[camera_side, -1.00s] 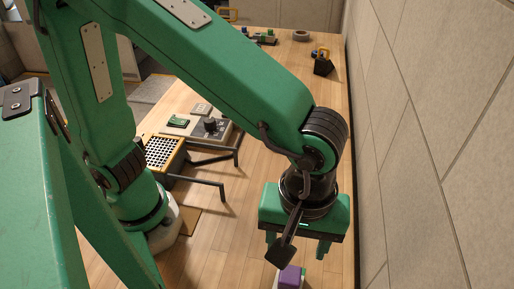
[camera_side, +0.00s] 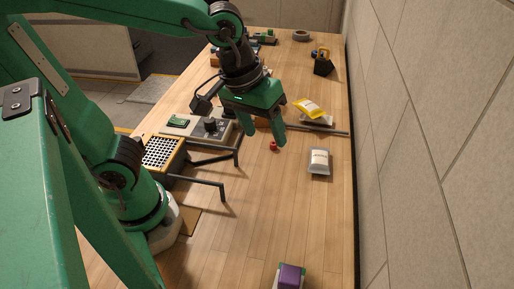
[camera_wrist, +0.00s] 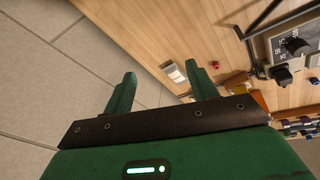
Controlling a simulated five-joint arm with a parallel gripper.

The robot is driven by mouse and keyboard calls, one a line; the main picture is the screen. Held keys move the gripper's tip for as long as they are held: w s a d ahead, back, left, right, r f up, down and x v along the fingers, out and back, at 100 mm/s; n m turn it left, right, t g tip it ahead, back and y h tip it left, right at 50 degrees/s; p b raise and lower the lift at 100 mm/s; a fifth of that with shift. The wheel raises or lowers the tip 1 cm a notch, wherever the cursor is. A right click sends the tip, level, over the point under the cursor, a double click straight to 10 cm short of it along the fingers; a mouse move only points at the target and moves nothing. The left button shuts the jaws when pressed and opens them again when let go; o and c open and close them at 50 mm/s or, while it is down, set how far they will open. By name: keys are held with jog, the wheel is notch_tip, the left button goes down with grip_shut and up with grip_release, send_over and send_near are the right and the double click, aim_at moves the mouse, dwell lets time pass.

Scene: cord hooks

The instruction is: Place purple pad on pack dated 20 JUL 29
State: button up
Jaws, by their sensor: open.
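The purple pad (camera_side: 290,275) sits at the bottom edge of the side view, on top of a pale pack (camera_side: 277,281) that is mostly hidden and cut off by the frame. A second pale pack with a grey print band (camera_side: 319,161) lies flat mid-table; a pale pack also shows between my fingers in the wrist view (camera_wrist: 173,72). A yellow pack (camera_side: 310,107) lies further back, partly over another pale pack (camera_side: 318,121). Date prints are too small to read. My gripper (camera_side: 264,137) is open and empty, above the table left of the mid-table pack.
A grey device with a black knob (camera_side: 211,126) and a perforated box (camera_side: 163,152) stand to the left, with dark bars (camera_side: 210,184) jutting out. A small red item (camera_side: 274,146) lies near my gripper. A wall runs along the right. The front-middle table is clear.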

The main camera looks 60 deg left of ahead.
jog(key=s+a+r+m+t+y, duration=0.1)
jog(key=s+a+m+t, duration=0.1)
jog(key=a, duration=0.9)
jog(key=shift+s+a+m, duration=0.2)
jog(key=shift+s+m, duration=0.35)
jog(key=shift+m, duration=0.35)
